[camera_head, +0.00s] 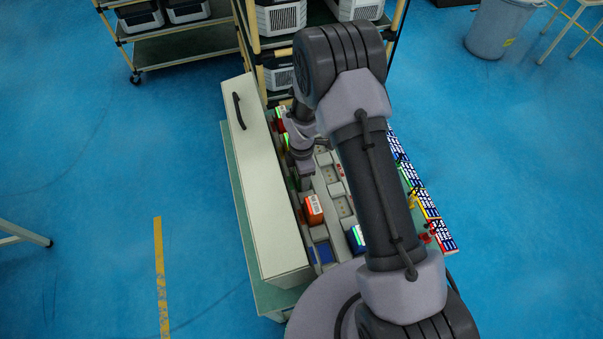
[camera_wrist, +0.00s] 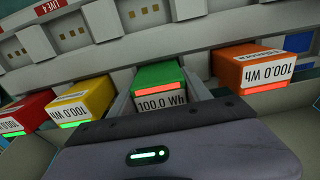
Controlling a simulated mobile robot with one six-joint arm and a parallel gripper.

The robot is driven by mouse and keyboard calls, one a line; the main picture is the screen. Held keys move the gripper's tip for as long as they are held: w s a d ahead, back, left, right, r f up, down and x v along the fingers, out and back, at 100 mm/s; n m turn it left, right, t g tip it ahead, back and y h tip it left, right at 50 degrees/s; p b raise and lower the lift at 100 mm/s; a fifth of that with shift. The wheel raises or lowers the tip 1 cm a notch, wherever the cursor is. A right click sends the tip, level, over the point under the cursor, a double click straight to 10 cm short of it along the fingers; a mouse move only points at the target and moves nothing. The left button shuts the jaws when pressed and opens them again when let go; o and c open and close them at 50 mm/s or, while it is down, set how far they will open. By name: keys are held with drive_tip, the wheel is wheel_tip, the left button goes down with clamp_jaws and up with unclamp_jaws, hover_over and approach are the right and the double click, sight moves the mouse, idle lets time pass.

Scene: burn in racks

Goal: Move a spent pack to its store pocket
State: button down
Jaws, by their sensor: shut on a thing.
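A green pack (camera_wrist: 160,76) with a lit red strip and a "100.0 Wh" label is in the middle of the wrist view. My gripper (camera_wrist: 160,104) is shut on it; the dark gripper body with a green light covers the lower picture. The green pack sits in line with the other packs, between grey walls; I cannot tell if it is lifted. In the head view my gripper (camera_head: 304,181) is over the left row of pockets, and my arm hides much of the bench. An orange pack (camera_wrist: 252,68) with a red strip stands to the right, also in the head view (camera_head: 313,209).
A yellow pack (camera_wrist: 82,101) and a red pack (camera_wrist: 24,110), both with green strips, stand left of the green one. A blue thing (camera_wrist: 298,42) is at far right. A long pale panel with a handle (camera_head: 262,180) borders the row's left side. Shelves (camera_head: 277,45) stand behind.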

drive_tip(key=shift+c, duration=2)
unclamp_jaws()
wheel_tip(320, 180, up, 17)
drive_tip(key=p, duration=0.3)
drive_tip(key=shift+r, duration=0.2)
